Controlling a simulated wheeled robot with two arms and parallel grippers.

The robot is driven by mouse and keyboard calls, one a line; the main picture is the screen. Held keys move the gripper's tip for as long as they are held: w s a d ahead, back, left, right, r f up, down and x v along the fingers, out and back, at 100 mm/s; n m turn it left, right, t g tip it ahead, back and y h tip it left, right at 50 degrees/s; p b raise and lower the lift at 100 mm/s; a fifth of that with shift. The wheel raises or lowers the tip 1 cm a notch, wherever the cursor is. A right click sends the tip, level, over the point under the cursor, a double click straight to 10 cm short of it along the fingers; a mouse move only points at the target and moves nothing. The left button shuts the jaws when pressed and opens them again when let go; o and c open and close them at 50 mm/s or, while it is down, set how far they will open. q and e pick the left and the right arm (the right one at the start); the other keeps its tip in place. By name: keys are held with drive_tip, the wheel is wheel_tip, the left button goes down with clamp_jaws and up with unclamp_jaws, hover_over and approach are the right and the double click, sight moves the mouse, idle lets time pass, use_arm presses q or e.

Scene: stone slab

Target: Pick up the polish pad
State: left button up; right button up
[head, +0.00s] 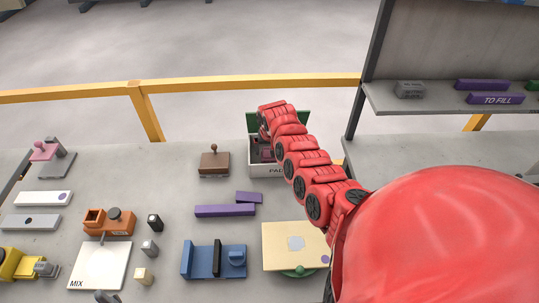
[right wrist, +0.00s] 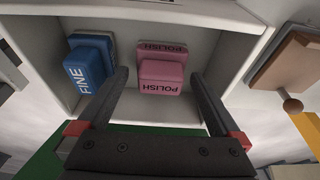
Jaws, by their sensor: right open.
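The pink polish pad (right wrist: 161,72) sits in the white box (right wrist: 224,24) in the right wrist view, with POLISH lettering on its near face. A darker pink face with the same lettering shows just beyond it; I cannot tell whether this is a second pad. My right gripper (right wrist: 158,80) is open, its two dark fingers on either side of the pink pad with gaps, holding nothing. In the head view the box (head: 266,171) stands at the back of the slab and my right arm reaches over it, hiding most of its inside. My left gripper is not in view.
A blue FINE pad (right wrist: 88,62) sits beside the left finger inside the box. A brown stamp-like block (head: 214,163) stands left of the box. Purple bars (head: 224,211), a blue fixture (head: 202,262) and a cream board (head: 280,235) lie nearer. A shelf (head: 440,99) stands right.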

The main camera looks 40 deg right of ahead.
drive_tip(key=c, duration=1.5)
drive_tip(key=shift+c, duration=0.2)
drive_tip(key=shift+r, duration=0.2)
wheel_tip(320, 180, up, 8)
drive_tip(key=b, duration=0.4)
drive_tip(key=shift+r, duration=0.8)
